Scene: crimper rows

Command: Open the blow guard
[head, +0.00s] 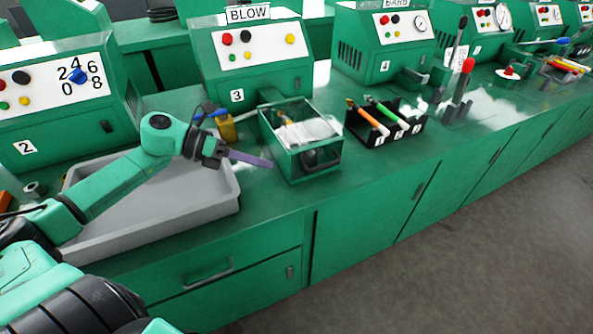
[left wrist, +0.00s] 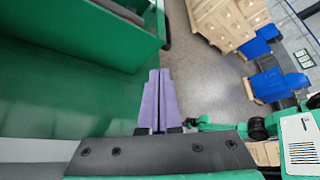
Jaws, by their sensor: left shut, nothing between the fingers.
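The blow guard (head: 312,160) is a green-framed box with clear panels and a dark handle on its front, in front of the machine labelled BLOW (head: 248,50). It looks shut, with pale items inside. My left gripper (head: 270,164) is shut and empty, its purple fingers pointing right, just left of the guard's front edge. I cannot tell whether they touch it. In the left wrist view the shut fingers (left wrist: 155,100) point toward the green box (left wrist: 85,35), whose dark handle shows at its right edge. My right gripper is not in view.
A grey tray (head: 215,202) lies below my left arm. A yellow object with a blue top (head: 227,127) stands behind the gripper. A black rack (head: 362,130) with coloured-handled tools stands right of the guard. The floor in front of the bench is clear.

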